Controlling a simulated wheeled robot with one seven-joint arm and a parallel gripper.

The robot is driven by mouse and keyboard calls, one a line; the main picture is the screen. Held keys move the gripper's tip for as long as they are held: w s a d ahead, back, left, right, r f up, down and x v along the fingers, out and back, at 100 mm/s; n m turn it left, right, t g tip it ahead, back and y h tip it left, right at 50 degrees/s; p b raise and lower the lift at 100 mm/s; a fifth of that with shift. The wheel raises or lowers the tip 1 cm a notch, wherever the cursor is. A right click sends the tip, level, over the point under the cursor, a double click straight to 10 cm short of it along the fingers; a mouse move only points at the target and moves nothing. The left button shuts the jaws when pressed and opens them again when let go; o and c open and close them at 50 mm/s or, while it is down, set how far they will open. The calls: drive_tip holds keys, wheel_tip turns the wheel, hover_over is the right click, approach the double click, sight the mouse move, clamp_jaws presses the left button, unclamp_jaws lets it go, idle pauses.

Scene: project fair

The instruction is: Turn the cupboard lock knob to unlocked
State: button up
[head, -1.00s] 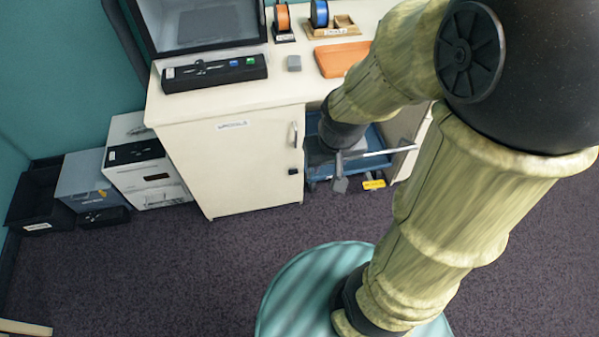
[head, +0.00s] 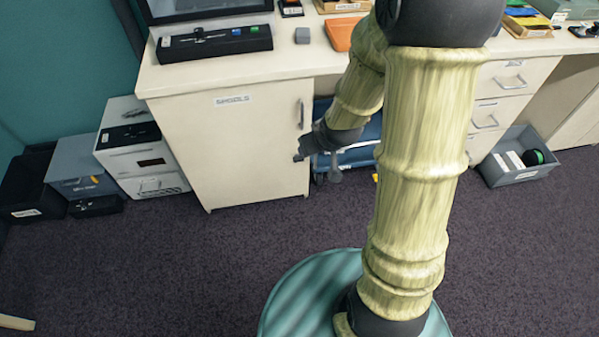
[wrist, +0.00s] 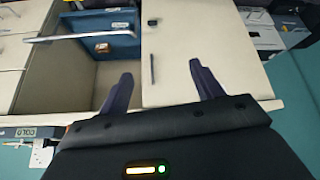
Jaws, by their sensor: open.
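The cream cupboard door (head: 240,160) is closed, with a slim vertical handle (head: 301,113) near its right edge. In the wrist view the handle (wrist: 152,68) lies between my fingertips in the picture, and the small dark lock knob (wrist: 152,22) is beyond it. The knob's turn position is too small to read. In the head view my gripper (head: 317,163) is in front of the door's right edge and covers the knob's area. My gripper (wrist: 160,72) is open, with nothing between its two fingers.
Right of the door is an open bay with a blue bin (wrist: 100,45) and a metal bar (wrist: 80,35). White and grey boxes (head: 140,160) stand left of the cupboard. A grey crate (head: 518,174) sits on the floor at right. The carpet in front is clear.

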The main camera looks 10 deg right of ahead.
drive_tip(key=w+a+f+n+t+y+b, duration=0.1)
drive_tip(key=w+f+t+b, duration=0.3)
drive_tip(key=f+b, duration=0.85)
drive_tip(key=w+a+f+t+y+b, duration=0.15)
drive_tip(key=w+f+b, duration=0.6)
drive_tip(key=f, duration=0.95)
drive_tip(key=d+f+m+t+h+b, duration=0.3)
drive_tip(key=f+t+b, duration=0.3)
drive_tip(key=f+b, duration=1)
drive_tip(key=shift+d+f, duration=0.15)
drive_tip(key=shift+f, duration=0.3)
drive_tip(key=shift+w, duration=0.1)
